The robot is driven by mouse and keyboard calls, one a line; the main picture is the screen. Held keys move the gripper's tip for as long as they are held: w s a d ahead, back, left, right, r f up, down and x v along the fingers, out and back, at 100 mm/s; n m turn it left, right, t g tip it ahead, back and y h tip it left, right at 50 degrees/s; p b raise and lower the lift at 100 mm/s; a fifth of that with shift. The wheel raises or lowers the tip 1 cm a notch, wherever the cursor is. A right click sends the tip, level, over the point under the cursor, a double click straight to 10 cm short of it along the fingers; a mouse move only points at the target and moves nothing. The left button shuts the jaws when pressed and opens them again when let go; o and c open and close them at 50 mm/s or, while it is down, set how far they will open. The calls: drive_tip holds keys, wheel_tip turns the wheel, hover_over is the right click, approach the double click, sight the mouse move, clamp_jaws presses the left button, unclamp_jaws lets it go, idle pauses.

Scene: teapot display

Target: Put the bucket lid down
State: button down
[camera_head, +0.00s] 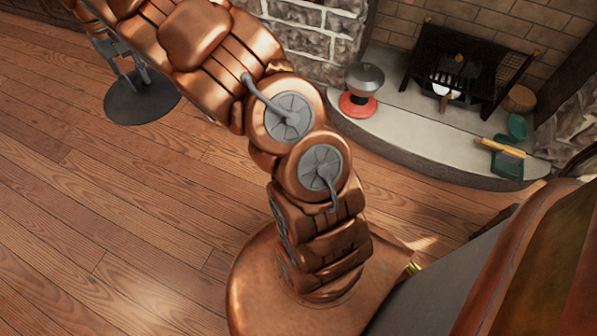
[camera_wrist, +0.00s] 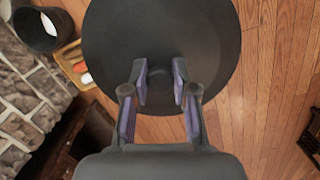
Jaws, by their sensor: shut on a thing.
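The bucket lid is a dark, flat round disc (camera_wrist: 215,35) that fills the upper middle of the wrist view, with a small knob at its centre. My gripper (camera_wrist: 160,82) has its two fingers on either side of that knob and is shut on it. In the head view the lid (camera_head: 150,103) is at the upper left, below my gripper (camera_head: 131,80), over the wooden floor. It looks held flat; its height above the floor is hard to tell. A dark round container (camera_wrist: 38,32), perhaps the bucket, stands at the upper left of the wrist view.
A stone hearth (camera_head: 400,130) at the upper right bears a grey and red pot-like object (camera_head: 362,92), a black grate (camera_head: 470,65) and a green dustpan (camera_head: 508,165). A wooden tray (camera_wrist: 74,64) lies beside the dark container. The wooden floor (camera_head: 90,210) is open at left.

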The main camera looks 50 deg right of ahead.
drive_tip(key=w+d+f+m, duration=0.1)
drive_tip(key=d+f+m, duration=0.3)
drive_tip(key=f, duration=0.6)
drive_tip(key=w+d+f+m+y, duration=0.1)
drive_tip(key=d+f+m, duration=0.3)
drive_tip(key=f, duration=0.5)
drive_tip(key=w+d+f+m, duration=0.25)
drive_tip(key=f+m, duration=0.25)
drive_tip(key=f, duration=0.5)
drive_tip(key=s+d+f+m+t+p, duration=0.1)
drive_tip(key=s+d+f+m, duration=0.3)
drive_tip(key=s+f, duration=0.7)
drive_tip(key=s+d+f+m+t+p, duration=0.1)
drive_tip(key=s+d+f+m, duration=0.1)
drive_tip(key=s+f+m, duration=0.65)
drive_tip(key=shift+s+d+f+n+b, duration=0.45)
drive_tip(key=shift+d+f, duration=0.3)
drive_tip(key=shift+d, duration=1.85)
drive_tip(key=shift+s+d+f+n+b, duration=0.45)
drive_tip(key=shift+d+f, duration=0.3)
drive_tip(key=shift+d, duration=1.8)
drive_tip(key=shift+s+d+f+n+b, duration=0.4)
drive_tip(key=shift+d+f+b, duration=0.25)
drive_tip(key=shift+d, duration=1.95)
drive_tip(key=shift+d+f, duration=0.2)
drive_tip(key=shift+f, duration=0.05)
drive_tip(key=shift+f+b, duration=0.75)
drive_tip(key=shift+f, duration=0.8)
drive_tip(key=shift+f, duration=0.1)
